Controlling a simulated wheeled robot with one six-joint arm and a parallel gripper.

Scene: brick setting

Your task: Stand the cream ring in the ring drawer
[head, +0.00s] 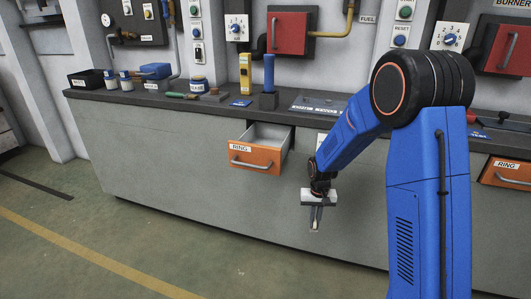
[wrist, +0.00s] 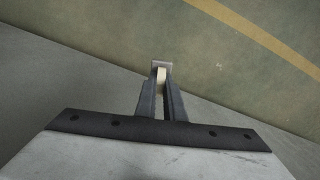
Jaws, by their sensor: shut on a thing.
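The ring drawer (head: 256,158) stands pulled open from the grey counter in the head view. It has an orange front, a "RING" label and a pale inside, and the part of the inside that shows looks empty. My gripper (head: 315,226) points down in front of the counter, to the right of the drawer and lower in the picture. In the wrist view my gripper (wrist: 161,80) is shut on the cream ring (wrist: 161,75), seen as a narrow cream strip between the fingertips. Most of the ring is hidden by the fingers, and I cannot make it out in the head view.
The dark countertop (head: 222,108) carries a black box (head: 87,79), a blue upright cylinder (head: 269,72) in a dark block, a yellow device (head: 245,73) and small tools. Another orange drawer front (head: 508,172) is at the far right. The green floor (head: 140,222) is open at left.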

